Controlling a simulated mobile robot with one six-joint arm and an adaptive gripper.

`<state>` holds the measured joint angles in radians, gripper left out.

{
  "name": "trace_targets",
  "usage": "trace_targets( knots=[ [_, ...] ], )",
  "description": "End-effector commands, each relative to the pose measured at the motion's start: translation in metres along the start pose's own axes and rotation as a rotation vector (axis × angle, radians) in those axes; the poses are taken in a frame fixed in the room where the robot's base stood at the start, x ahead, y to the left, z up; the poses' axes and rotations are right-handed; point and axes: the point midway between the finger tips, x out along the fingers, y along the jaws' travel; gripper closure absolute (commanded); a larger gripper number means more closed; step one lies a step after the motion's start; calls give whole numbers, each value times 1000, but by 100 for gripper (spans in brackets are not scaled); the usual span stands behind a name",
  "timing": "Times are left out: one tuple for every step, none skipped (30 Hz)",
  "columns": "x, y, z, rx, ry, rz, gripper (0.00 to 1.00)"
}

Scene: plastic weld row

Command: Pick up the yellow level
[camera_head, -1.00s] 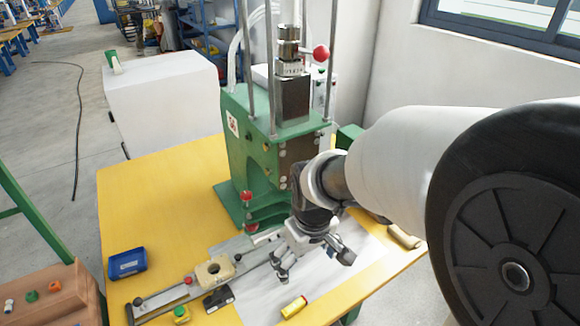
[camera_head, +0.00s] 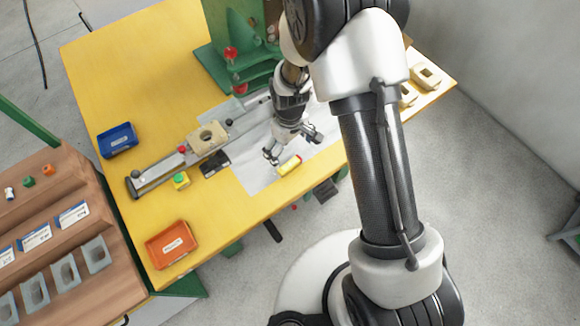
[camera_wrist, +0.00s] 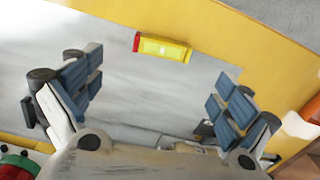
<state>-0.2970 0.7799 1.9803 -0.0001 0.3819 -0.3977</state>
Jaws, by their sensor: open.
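The yellow level (camera_head: 289,165) is a small yellow block with a red end. It lies on the grey sheet near the front edge of the yellow table. In the wrist view the level (camera_wrist: 165,47) shows at top centre, beyond the fingertips, with its red end to the left. My gripper (camera_head: 292,145) is open and empty, above the sheet and close to the level. In the wrist view my gripper's two padded fingers (camera_wrist: 150,95) stand wide apart with only bare sheet between them. The gripper does not touch the level.
A green press (camera_head: 235,60) stands behind the gripper. A metal rail (camera_head: 160,178) with a beige block (camera_head: 208,137) lies to the left. A blue bin (camera_head: 118,140) and an orange bin (camera_head: 171,244) sit on the table. Beige parts (camera_head: 427,76) lie at the right.

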Motion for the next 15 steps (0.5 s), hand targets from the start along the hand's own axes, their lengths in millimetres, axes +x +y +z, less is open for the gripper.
trace_targets(
  knots=[
    [13,0,0,0,-2,-1,3],
    [17,0,0,0,-1,0,3],
    [22,0,0,0,-1,-1,3],
    [24,0,0,0,-2,-1,3],
    [27,0,0,0,-1,0,3],
    [28,0,0,0,0,0,3],
    [30,0,0,0,1,0,3],
    [30,0,0,0,1,0,3],
    [32,0,0,0,1,0,3],
    [33,0,0,0,1,0,3],
    [35,0,0,0,1,0,3],
    [39,-1,-1,0,0,0,3],
    [42,-1,-1,0,-1,0,3],
    [47,-2,-1,0,-1,0,3],
    [53,-2,-1,0,-1,-1,3]
  ],
)
